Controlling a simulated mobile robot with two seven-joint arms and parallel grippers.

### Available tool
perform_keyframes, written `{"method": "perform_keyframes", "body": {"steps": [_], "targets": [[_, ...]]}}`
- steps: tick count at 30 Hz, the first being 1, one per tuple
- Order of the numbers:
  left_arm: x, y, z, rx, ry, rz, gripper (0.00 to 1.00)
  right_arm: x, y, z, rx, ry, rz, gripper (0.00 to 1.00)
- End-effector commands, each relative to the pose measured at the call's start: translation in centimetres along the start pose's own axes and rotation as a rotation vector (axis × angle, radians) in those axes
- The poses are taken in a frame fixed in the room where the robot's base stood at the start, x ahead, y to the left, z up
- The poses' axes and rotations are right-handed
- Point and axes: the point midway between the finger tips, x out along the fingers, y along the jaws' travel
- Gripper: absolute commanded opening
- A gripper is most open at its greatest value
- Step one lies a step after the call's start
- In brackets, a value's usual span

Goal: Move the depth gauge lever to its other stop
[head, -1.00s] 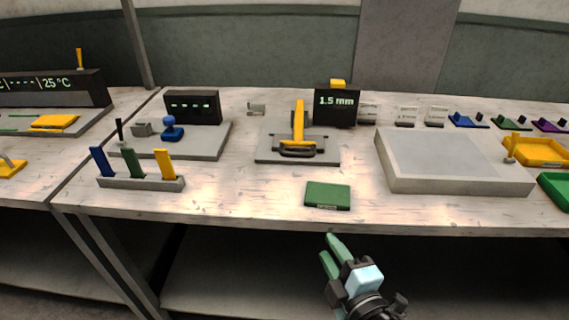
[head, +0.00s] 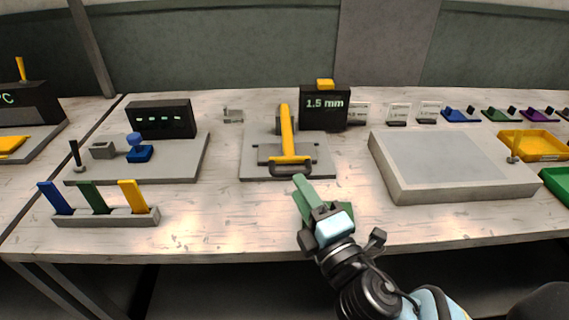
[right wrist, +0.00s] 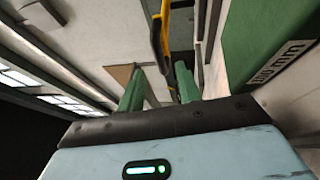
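A yellow lever (head: 287,132) stands up from a grey base plate (head: 258,172), in front of a black display (head: 325,118) reading 1.5 mm. My right gripper (head: 300,194) is just in front of the plate's near edge, apart from the lever. In the right wrist view its two green fingers (right wrist: 160,88) are spread with nothing held. The yellow lever (right wrist: 160,38) shows beyond them. My left gripper is not in view.
A grey slab (head: 450,188) is at right. A rack (head: 105,219) with blue, green and yellow pieces is at left. Bare tabletop lies between.

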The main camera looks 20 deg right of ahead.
Motion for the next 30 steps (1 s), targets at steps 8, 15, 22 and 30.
{"method": "perform_keyframes", "body": {"steps": [8,15,22,30], "targets": [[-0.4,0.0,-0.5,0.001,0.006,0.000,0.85,4.1,0.2,0.1,-0.001,-0.002,0.003,0.34],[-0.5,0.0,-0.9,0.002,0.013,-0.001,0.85,6.6,0.1,0.0,-0.001,0.000,0.001,0.34],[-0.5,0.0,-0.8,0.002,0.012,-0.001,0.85,7.1,0.0,0.0,0.001,0.000,0.000,0.34],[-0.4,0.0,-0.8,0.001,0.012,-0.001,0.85,7.1,0.0,0.0,0.001,-0.001,0.000,0.17]]}}
